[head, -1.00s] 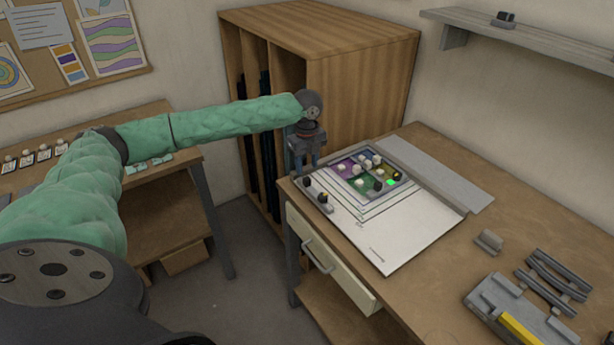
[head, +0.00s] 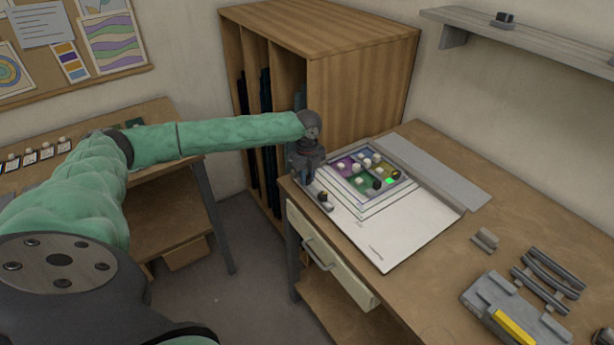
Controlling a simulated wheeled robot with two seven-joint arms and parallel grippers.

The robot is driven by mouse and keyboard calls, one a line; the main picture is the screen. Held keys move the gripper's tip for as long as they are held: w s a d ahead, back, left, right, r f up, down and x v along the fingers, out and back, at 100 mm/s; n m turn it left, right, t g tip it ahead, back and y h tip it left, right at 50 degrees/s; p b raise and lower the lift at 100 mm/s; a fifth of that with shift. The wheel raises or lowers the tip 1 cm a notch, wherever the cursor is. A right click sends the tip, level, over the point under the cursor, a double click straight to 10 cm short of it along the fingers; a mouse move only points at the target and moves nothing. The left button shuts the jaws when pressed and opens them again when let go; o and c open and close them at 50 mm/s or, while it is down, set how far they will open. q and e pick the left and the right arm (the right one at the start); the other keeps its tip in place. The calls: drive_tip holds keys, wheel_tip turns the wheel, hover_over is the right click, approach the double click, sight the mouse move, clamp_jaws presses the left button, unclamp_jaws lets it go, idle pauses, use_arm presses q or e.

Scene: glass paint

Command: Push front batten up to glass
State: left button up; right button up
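The glass panel (head: 357,183) lies on a white sheet on the bench, with purple, blue, green and yellow areas and several small blocks on it. The front batten (head: 324,203) is a short grey strip with a dark knob along the sheet's left edge, apart from the glass. Its far end is hidden behind my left gripper (head: 304,181), which points down at the sheet's far left corner. Whether its fingers are open or touch the batten cannot be made out. My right gripper is not in view.
A long grey strip (head: 440,173) borders the sheet's far right side. A small grey block (head: 485,240), dark bars (head: 549,281) and a grey tool with a yellow part (head: 515,326) lie at the right. A wooden rack (head: 360,85) stands behind my gripper.

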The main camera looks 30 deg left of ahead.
use_arm(q)
drive_tip(key=shift+w+d, duration=0.1)
drive_tip(key=shift+w, duration=0.05)
clamp_jaws()
drive_tip(key=shift+w+d, duration=0.15)
drive_tip(key=shift+w, duration=0.15)
drive_tip(key=w, duration=0.2)
drive_tip(key=w+d, duration=0.1)
drive_tip(key=w, duration=0.1)
drive_tip(key=w+d, duration=0.1)
drive_tip(key=shift+w+d, duration=0.15)
drive_tip(key=shift+w, duration=0.25)
drive_tip(key=shift+w+d, duration=0.1)
drive_tip(key=shift+w, duration=0.25)
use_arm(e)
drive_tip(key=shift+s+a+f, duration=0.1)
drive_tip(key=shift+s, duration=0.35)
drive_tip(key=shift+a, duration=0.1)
use_arm(q)
drive_tip(key=o, duration=0.9)
unclamp_jaws()
drive_tip(key=shift+c, duration=0.2)
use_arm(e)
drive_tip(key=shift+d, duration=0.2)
